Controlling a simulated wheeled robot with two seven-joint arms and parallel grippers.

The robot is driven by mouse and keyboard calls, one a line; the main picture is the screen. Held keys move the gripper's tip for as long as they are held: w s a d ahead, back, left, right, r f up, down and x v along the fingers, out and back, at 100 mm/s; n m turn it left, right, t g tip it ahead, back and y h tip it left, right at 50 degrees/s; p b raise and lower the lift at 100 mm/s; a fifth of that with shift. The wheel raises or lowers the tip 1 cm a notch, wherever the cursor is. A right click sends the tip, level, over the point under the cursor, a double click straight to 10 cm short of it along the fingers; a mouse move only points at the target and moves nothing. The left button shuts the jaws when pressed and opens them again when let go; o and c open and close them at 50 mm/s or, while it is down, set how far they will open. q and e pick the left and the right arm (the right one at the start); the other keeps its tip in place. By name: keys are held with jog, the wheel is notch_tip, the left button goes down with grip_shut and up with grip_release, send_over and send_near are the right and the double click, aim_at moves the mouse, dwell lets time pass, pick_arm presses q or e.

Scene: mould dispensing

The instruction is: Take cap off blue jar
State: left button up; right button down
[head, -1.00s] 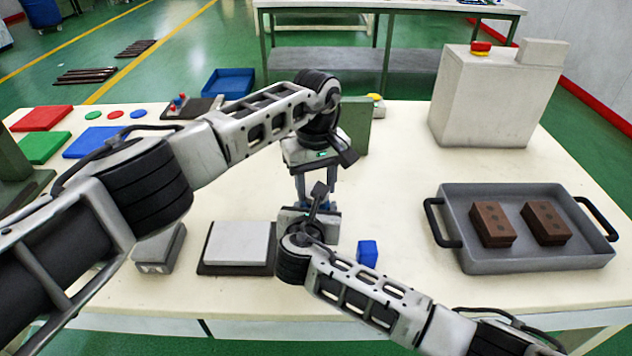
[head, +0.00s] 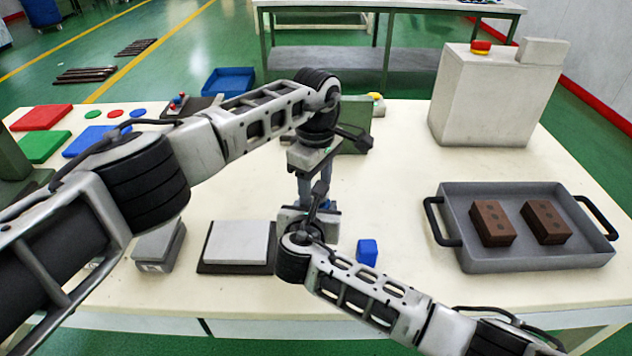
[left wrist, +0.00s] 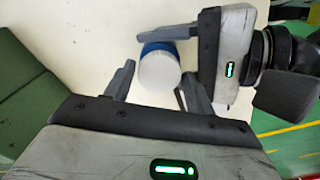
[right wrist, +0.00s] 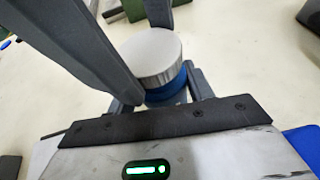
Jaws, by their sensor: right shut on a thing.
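The blue jar (right wrist: 168,92) with its round grey-white cap (right wrist: 150,52) stands upright in the right wrist view. My right gripper (right wrist: 163,97) is shut on the blue jar body, below the cap. The cap also shows in the left wrist view (left wrist: 159,72), with a strip of blue beside it. My left gripper (left wrist: 157,76) comes from above, with its fingers apart on either side of the cap; whether they touch it cannot be told. In the head view my left gripper (head: 313,190) is above my right gripper (head: 308,212), and the jar is hidden by them.
A blue block (head: 367,252) lies right of my right gripper. A grey tray (head: 470,262) with two brown blocks is at right. A pale plate on a dark base (head: 236,243) lies at left. A white box with a red button (head: 490,105) stands at back right.

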pick_arm(q)
jog(key=shift+o, duration=0.6)
notch_tip(320, 180, up, 5)
jog(key=shift+f, duration=0.2)
jog(key=shift+c, duration=0.4)
notch_tip(320, 180, up, 3)
jog(key=shift+r+m, duration=0.1)
jog(key=shift+m, duration=1)
jog(key=shift+f, duration=3.9)
jog(key=c, duration=1)
